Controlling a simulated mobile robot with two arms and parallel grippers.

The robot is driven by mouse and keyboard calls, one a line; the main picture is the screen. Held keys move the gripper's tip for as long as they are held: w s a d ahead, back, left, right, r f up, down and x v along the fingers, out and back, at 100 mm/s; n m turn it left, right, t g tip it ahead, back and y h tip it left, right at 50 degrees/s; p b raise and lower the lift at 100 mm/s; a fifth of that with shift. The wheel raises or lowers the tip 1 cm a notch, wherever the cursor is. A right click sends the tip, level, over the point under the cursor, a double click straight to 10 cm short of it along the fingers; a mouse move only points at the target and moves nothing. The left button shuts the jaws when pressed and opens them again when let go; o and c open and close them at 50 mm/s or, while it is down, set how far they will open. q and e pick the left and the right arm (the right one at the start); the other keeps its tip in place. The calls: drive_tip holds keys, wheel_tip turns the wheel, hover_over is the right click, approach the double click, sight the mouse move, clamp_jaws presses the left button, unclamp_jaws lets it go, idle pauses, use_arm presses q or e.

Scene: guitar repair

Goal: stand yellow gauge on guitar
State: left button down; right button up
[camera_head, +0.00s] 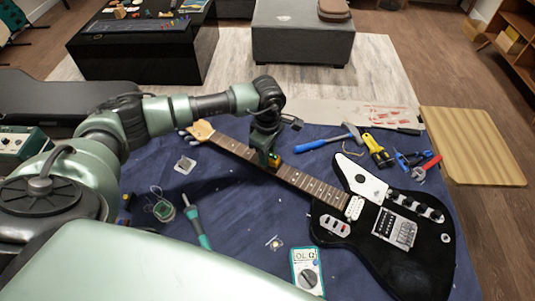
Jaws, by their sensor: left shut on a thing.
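The black guitar (370,240) lies on the blue cloth, its body at the lower right and its neck (312,185) running up and left to the headstock. My left gripper (268,154) points down over the middle of the neck. It is shut on the yellow gauge (274,161), which shows as a small yellow patch at the fingertips, right at the fretboard. The gripper hides most of the gauge. I cannot tell whether the gauge touches the strings. My right gripper is not in view.
A blue-handled hammer (318,142), a yellow and black tool (378,149) and red and blue pliers (425,167) lie beyond the neck. A multimeter (307,270) and a soldering iron (197,227) lie nearer. The cloth (250,213) between them is mostly clear.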

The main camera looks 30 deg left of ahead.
use_arm(q)
drive_tip(key=shift+f+b, duration=0.3)
idle(0.4)
drive_tip(key=c, duration=1.1)
unclamp_jaws()
drive_tip(key=shift+o, duration=0.5)
drive_tip(key=o, duration=0.4)
drive_tip(key=shift+r, duration=0.1)
drive_tip(key=shift+r+p, duration=1.95)
drive_tip(key=shift+r, duration=1.55)
